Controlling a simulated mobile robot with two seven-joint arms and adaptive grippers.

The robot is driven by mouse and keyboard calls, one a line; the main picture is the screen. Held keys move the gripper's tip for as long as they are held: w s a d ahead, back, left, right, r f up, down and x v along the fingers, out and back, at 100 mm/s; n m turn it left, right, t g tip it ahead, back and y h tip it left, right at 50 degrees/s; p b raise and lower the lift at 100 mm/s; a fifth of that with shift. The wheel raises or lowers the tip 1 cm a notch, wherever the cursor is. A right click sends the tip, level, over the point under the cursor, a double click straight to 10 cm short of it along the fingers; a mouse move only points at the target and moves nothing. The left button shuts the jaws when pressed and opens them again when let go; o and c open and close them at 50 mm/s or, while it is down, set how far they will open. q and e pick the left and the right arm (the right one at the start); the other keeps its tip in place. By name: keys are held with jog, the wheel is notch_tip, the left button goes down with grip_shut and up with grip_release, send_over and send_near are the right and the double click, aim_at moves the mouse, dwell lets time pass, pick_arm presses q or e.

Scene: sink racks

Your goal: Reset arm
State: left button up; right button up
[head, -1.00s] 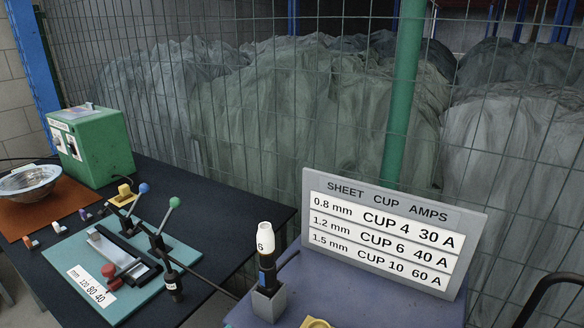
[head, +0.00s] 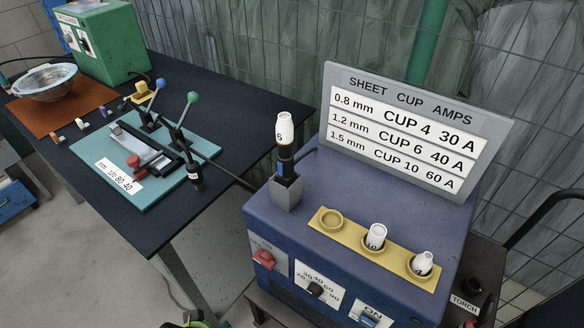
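Neither of my grippers can be made out in the head view. A torch (head: 285,165) with a white cup (head: 285,128) marked 6 stands upright in a grey holder (head: 286,196) on the blue welding machine (head: 300,228). A yellow cup rack (head: 350,233) lies on the machine top. Its left socket is empty. The middle socket holds a white cup (head: 376,236) that seems marked 10, and the right one holds a smaller white cup (head: 422,262).
A sign (head: 405,130) stands behind the rack. The dark bench (head: 110,205) at left bears a teal clamp fixture (head: 145,185) with upright levers, a metal bowl (head: 45,82) and a green box (head: 100,40). A wire fence (head: 260,60) closes off the back.

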pick_arm(q)
jog(key=s+f+g, duration=0.1)
jog(key=s+f, duration=0.2)
jog(key=f, duration=0.7)
jog(key=s+f, duration=0.3)
jog(key=f, duration=0.7)
jog(key=s+a+f+g, duration=0.1)
jog(key=s+a+f, duration=0.2)
jog(key=s+f, duration=0.7)
jog(key=s, duration=0.3)
jog(key=shift+r, duration=0.1)
